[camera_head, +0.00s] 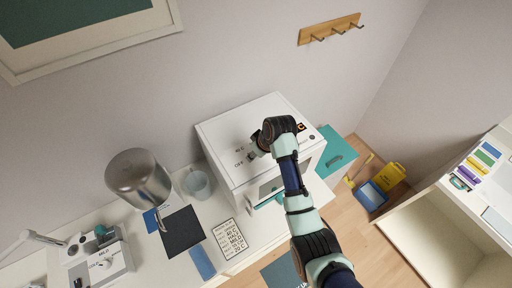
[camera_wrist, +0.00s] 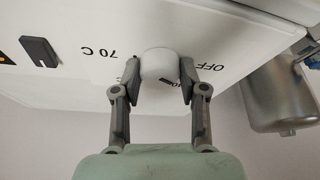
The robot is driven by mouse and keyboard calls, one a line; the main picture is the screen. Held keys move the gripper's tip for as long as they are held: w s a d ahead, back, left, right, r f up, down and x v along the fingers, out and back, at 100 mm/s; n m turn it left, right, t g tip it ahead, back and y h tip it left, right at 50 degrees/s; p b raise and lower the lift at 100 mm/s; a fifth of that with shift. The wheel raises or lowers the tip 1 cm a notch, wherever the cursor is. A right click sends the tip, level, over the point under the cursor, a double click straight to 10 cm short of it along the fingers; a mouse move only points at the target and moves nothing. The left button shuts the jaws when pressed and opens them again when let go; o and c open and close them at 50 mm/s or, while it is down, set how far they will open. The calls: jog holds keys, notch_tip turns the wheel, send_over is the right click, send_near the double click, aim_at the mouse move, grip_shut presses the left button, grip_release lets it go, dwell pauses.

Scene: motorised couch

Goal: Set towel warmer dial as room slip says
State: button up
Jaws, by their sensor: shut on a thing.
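The towel warmer (camera_head: 228,126) is a white box on the counter against the wall. Its dial (camera_wrist: 159,66) is a round white knob in the wrist view, with "70 C" printed to its left and "OFF" to its right. Another label beside it is mostly hidden by a finger. My gripper (camera_wrist: 159,77) is shut on the dial, one finger on each side. I cannot tell where the dial points. In the head view my gripper (camera_head: 255,150) is at the warmer's top near "OFF". The printed slip (camera_head: 230,240) lies on the counter in front; its lines are too small to read surely.
Another white unit with a knob (camera_head: 103,263) is at lower left.

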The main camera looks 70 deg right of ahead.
jog(key=m+h+p, duration=0.1)
jog(key=m, duration=0.1)
jog(key=shift+w+a+r+m, duration=0.1)
jog(key=shift+m, duration=0.2)
jog(key=shift+m+g+h, duration=0.5)
jog(key=shift+m+g, duration=0.1)
jog(key=shift+m, duration=1)
jog(key=o, duration=1.1)
jog(key=shift+o, duration=0.2)
jog(key=v, duration=1.1)
jog(key=shift+a+r, duration=0.15)
jog(key=shift+r, duration=0.25)
